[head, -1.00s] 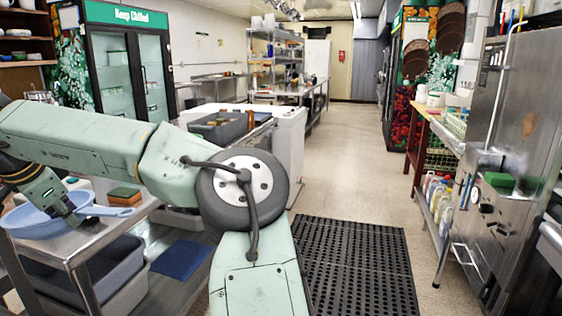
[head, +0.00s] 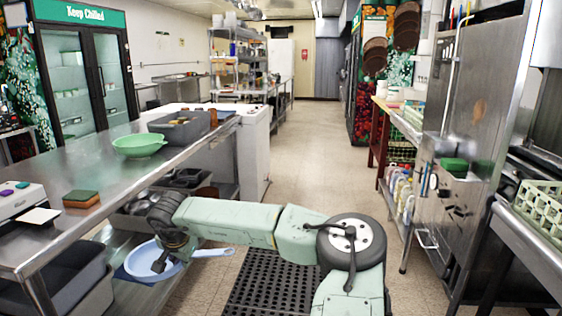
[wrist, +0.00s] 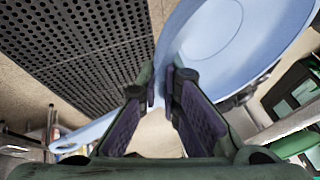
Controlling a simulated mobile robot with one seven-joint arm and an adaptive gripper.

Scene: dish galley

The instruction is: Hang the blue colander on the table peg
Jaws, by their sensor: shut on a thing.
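The blue colander (head: 140,262), a shallow light-blue bowl with a long handle, hangs low beside the steel table, below its top. Its handle points right in the head view. My gripper (head: 163,262) is shut on its rim. In the wrist view the fingertips (wrist: 165,85) pinch the rim, with the colander's bowl (wrist: 235,45) above right and its handle at lower left. The colander looks tilted in the wrist view. Whether it touches the lower shelf, I cannot tell. I cannot make out the table peg in either view.
The steel table (head: 105,180) carries a green bowl (head: 139,145), a sponge (head: 82,199), a grey tub (head: 183,127) and a white device (head: 18,201). A grey bin (head: 50,285) stands below. A black perforated mat (head: 275,285) lies on the floor; the aisle beyond is clear.

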